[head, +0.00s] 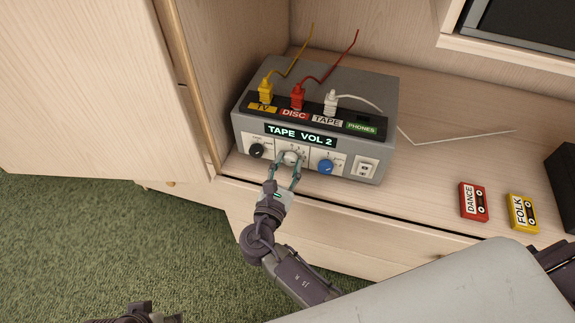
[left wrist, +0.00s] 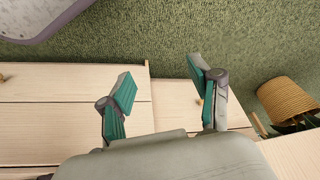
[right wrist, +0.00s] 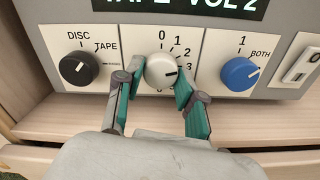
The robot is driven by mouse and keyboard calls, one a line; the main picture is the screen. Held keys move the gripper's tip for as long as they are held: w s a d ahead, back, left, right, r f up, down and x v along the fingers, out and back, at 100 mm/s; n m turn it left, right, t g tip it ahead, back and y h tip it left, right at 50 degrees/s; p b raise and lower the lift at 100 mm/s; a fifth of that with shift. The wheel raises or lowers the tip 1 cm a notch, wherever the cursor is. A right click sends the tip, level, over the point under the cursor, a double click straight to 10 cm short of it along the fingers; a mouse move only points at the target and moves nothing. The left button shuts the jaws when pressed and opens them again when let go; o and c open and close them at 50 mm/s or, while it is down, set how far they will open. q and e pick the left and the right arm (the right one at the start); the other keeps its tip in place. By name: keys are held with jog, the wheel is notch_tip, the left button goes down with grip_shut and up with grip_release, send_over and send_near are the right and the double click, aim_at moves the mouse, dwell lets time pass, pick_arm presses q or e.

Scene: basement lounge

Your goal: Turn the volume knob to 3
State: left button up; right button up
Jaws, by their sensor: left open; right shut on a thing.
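The white volume knob (right wrist: 160,71) sits in the middle of the grey box's front (head: 244,129). In the right wrist view its dark mark points to the right, near the 2 and 3 of its scale. The lit display (head: 300,135) reads TAPE VOL 2. My right gripper (right wrist: 156,90) is shut on the white knob, one finger on each side; it also shows in the head view (head: 287,168). My left gripper (left wrist: 160,88) is open and empty in the left wrist view, with its fingers wide apart.
A black knob (right wrist: 78,68) is left of the volume knob and a blue knob (right wrist: 239,74) is right of it. A white switch (head: 366,168) is further right. Yellow, red and white plugs stand on top. A red cassette (head: 473,202) and yellow cassette (head: 523,213) lie on the shelf.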

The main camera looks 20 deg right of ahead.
jog(key=shift+m, duration=1)
jog(key=shift+m+b, duration=0.3)
jog(key=shift+m, duration=0.1)
pick_arm(q)
jog(key=shift+s+a+r, duration=0.1)
jog(key=shift+s+r, duration=0.4)
jog(key=shift+r, duration=0.25)
jog(key=shift+w, duration=0.1)
pick_arm(e)
jog(key=o, duration=1.1)
jog(key=shift+o, duration=0.2)
